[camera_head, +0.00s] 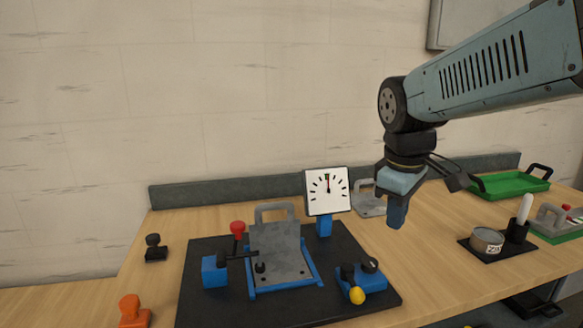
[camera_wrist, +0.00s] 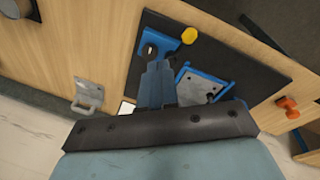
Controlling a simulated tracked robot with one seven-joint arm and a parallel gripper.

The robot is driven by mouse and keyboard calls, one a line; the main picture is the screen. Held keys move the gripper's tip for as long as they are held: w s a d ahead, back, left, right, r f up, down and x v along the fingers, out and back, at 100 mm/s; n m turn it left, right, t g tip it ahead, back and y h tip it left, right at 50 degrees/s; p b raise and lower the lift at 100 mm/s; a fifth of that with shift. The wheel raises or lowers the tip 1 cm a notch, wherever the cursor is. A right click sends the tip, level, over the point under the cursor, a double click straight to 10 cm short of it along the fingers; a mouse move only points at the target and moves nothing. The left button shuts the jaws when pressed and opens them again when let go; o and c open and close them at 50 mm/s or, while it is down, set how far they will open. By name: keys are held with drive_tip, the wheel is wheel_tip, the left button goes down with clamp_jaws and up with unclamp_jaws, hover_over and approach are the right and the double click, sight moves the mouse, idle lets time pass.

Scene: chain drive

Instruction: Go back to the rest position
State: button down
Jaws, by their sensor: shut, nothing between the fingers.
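My gripper (camera_head: 397,216) hangs pointing down above the wooden table, to the right of the dial gauge, with its fingers together and nothing between them. In the wrist view its shut fingers (camera_wrist: 157,83) reach up over the black base board. The black board (camera_head: 215,309) carries a blue fixture with a grey metal plate (camera_head: 278,252) in it. A white dial gauge (camera_head: 327,190) stands upright at the board's back right, its needle pointing about straight up. A blue block with a yellow knob (camera_head: 357,296) sits at the board's front right.
A grey handled plate (camera_head: 370,203) lies behind my gripper. A green tray (camera_head: 512,184) is at the back right. A labelled tin (camera_head: 487,241) and a white-topped holder (camera_head: 522,216) stand on a dark mat. A black stamp-like piece (camera_head: 155,248) and an orange one (camera_head: 133,311) are at left.

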drive_tip(key=s+d+r+m+t, duration=0.1)
drive_tip(key=s+d+m+t, duration=0.2)
drive_tip(key=m, duration=0.6)
drive_tip(key=shift+s+d+t+y, duration=0.35)
drive_tip(key=shift+s+d, duration=0.35)
drive_tip(key=shift+s, duration=0.65)
